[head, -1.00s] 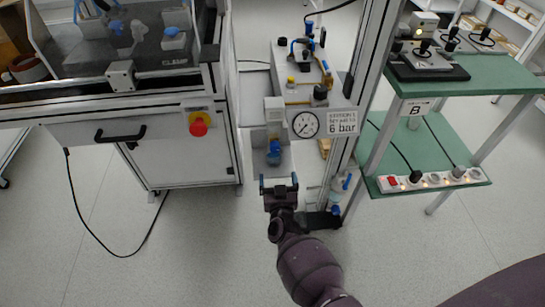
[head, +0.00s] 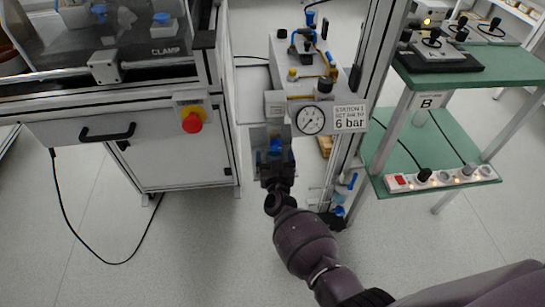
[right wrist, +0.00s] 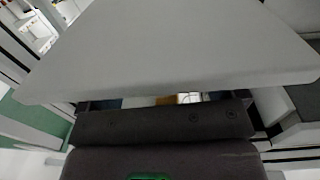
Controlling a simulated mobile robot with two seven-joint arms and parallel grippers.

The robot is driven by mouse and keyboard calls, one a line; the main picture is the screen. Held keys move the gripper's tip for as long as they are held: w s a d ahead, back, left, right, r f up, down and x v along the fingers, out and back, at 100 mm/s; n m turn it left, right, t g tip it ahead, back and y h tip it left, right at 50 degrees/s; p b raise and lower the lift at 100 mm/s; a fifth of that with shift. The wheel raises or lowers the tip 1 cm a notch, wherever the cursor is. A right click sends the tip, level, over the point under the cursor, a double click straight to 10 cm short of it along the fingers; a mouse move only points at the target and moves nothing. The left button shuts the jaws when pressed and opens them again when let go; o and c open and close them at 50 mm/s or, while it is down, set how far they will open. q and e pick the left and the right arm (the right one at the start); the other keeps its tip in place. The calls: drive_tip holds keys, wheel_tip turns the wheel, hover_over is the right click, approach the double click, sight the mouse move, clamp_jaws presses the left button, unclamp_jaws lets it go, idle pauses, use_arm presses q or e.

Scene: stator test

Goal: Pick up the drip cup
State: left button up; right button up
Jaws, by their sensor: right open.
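A small blue object (head: 276,146), which may be the drip cup, shows below the pressure gauge, in a grey recess or on a shelf. My right gripper (head: 277,158) is open and reaches up to it from the front, with its fingers at the object's lower part. The gripper hides part of it, and I cannot tell whether they touch. In the right wrist view a broad grey panel (right wrist: 170,50) covers the fingertips and most of the scene; only a narrow gap shows under it. My left gripper is not in view.
The pressure gauge (head: 311,120) and its "6 bar" sign (head: 350,118) hang just above my right gripper. A metal post stands to the right, with a clear blue-topped bowl (head: 342,190) low beside it. A white cabinet (head: 185,160) closes off the left. Green shelves (head: 440,150) stand right.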

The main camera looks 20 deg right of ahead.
drive_tip(key=shift+x, duration=1.1)
drive_tip(key=shift+c, duration=0.3)
drive_tip(key=c, duration=1)
drive_tip(key=shift+r, duration=0.1)
